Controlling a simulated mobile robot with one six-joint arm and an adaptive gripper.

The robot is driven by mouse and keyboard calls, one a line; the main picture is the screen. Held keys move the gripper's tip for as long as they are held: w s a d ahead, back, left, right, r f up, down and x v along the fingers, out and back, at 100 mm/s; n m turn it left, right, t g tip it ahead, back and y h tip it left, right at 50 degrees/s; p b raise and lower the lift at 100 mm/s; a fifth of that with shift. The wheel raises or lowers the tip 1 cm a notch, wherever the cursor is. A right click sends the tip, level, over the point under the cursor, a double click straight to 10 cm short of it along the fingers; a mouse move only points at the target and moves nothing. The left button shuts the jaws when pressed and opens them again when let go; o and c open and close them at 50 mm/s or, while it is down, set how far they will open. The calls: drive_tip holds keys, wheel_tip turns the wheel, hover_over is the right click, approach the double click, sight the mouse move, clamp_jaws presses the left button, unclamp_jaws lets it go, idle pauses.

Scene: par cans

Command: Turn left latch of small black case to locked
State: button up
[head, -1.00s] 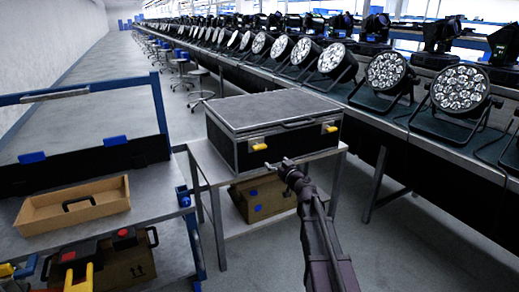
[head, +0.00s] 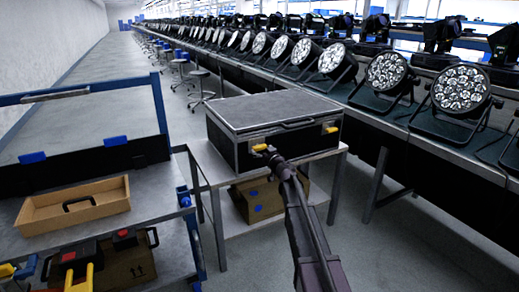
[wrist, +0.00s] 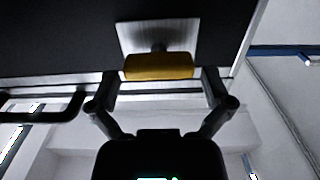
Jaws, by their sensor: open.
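The small black case (head: 275,125) stands closed on a small metal table, with grey edges and two yellow-handled latches on its front. The left latch (head: 259,147) has its yellow handle lying crosswise, parallel to the lid seam; in the wrist view this yellow handle (wrist: 158,66) sits on a silver plate. My gripper (head: 268,154) is at this latch. In the wrist view my gripper (wrist: 160,88) is open, with one finger on each side of the yellow handle and gaps at both ends. I cannot tell whether the fingers touch the case.
The right latch (head: 330,130) and the black carrying handle (head: 297,123) are on the same front face. A cardboard box (head: 258,198) sits on the shelf below. A workbench with a wooden tray (head: 74,205) stands at left. Stage lights (head: 460,90) line the bench at right.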

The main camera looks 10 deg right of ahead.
drive_tip(key=shift+x, duration=1)
drive_tip(key=c, duration=0.8)
